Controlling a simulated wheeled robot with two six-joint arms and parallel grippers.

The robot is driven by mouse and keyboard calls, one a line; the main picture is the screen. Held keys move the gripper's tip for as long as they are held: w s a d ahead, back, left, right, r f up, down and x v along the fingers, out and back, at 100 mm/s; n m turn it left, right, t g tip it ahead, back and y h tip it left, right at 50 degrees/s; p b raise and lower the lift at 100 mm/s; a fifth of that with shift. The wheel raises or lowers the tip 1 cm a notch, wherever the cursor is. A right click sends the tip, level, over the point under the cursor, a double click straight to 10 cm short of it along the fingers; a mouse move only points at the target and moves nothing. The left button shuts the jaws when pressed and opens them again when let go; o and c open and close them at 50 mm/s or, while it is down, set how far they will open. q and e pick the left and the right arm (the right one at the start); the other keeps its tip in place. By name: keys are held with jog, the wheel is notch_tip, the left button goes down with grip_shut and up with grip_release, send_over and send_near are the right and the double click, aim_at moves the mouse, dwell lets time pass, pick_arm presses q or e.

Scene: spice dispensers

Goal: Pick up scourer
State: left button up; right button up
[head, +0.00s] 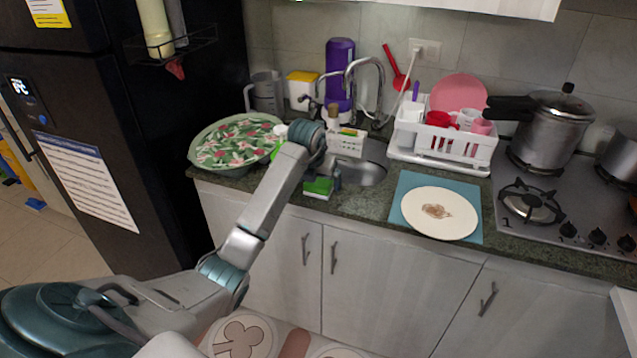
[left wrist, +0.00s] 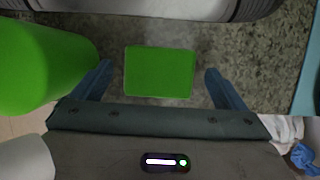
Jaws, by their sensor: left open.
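The green scourer (head: 318,187) lies flat on the dark granite counter, at the front edge by the sink. In the left wrist view it is a green rectangle (left wrist: 160,72). My left gripper (head: 329,177) is open and reaches down over the scourer. In the left wrist view the two blue fingers of my left gripper (left wrist: 158,66) stand on either side of the scourer, with a gap on each side. In the head view my arm and gripper partly hide the scourer. My right gripper is not in view.
A rounded green object (left wrist: 40,68) stands close to the left finger. The sink (head: 368,174) lies just behind the scourer. A white plate (head: 460,222) on a blue mat is to the right, a dish rack (head: 440,158) behind it. A floral-covered basin (head: 235,142) is left.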

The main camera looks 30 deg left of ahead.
pick_arm(q)
jog(key=shift+x, duration=1)
jog(key=shift+r, duration=0.1)
jog(key=shift+c, duration=0.2)
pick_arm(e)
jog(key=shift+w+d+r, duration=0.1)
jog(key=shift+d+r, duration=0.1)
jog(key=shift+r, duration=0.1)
pick_arm(q)
jog(key=c, duration=1)
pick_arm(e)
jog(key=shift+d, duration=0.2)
pick_arm(q)
jog(key=shift+r, duration=0.1)
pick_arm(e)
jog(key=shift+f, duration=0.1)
